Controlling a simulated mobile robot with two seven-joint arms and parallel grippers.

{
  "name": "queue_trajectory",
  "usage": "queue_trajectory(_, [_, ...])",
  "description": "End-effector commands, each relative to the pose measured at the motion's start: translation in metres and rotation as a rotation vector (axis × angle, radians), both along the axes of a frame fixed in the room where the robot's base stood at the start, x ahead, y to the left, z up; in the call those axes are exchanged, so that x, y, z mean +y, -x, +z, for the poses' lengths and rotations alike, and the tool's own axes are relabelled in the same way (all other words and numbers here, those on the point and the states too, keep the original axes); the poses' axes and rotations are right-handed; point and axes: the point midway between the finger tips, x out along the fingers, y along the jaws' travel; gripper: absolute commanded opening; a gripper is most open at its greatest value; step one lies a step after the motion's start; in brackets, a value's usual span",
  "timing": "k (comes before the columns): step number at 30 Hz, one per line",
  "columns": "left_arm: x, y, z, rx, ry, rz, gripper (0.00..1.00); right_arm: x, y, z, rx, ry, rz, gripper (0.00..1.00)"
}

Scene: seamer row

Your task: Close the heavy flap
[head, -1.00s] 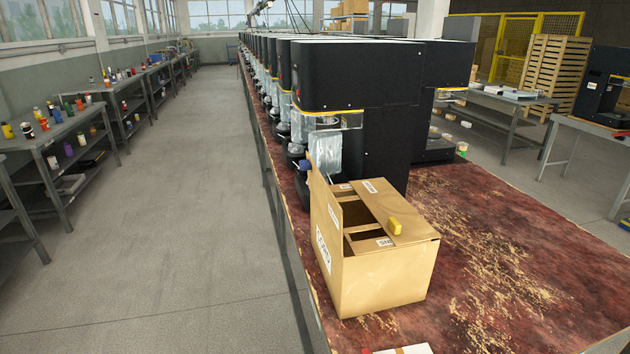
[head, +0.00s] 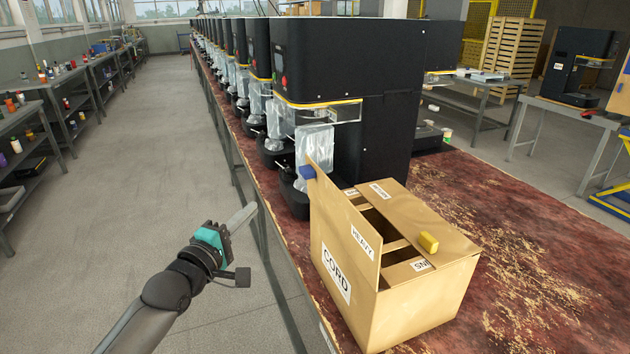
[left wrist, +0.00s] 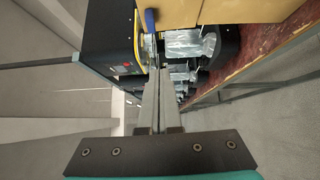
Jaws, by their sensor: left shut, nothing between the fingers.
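A cardboard box (head: 425,304) stands on the worn red bench top, marked CORD on its left side. Its flap labelled HEAVY (head: 345,222) stands up along the left edge. Other flaps lie folded inward, with dark gaps between them. A yellow block (head: 428,242) rests on the right part of the top. A blue piece (head: 307,172) is at the upper far corner of the upright flap. My left gripper (head: 243,217) is shut and empty, left of the box over the aisle, apart from the flap. In the left wrist view its fingers (left wrist: 160,105) are together. My right gripper is not in view.
A row of black seamer machines (head: 330,55) runs along the bench behind the box. The bench top (head: 530,260) is bare to the right. Shelved tables (head: 35,115) line the left wall. The grey floor aisle (head: 150,150) is free.

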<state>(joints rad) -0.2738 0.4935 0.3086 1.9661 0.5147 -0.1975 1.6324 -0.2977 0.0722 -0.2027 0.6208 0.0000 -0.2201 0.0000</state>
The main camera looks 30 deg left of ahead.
Motion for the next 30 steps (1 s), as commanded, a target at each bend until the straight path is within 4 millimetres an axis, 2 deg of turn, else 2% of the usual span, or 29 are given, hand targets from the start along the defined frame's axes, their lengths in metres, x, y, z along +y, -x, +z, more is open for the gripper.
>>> queue_trajectory(3, [-0.001,-0.002,0.009,-0.021,0.019,-0.007,0.00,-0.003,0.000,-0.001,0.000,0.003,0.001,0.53])
queue_trajectory(8, [0.000,-0.015,0.009,-0.022,0.018,-0.007,0.00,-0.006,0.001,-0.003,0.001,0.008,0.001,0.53])
queue_trajectory(27, [0.006,-0.100,0.012,-0.019,0.014,-0.006,0.00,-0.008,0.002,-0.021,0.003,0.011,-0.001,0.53])
queue_trajectory(30, [-0.005,-0.111,0.013,-0.020,0.020,-0.007,0.00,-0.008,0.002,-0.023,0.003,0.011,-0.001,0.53])
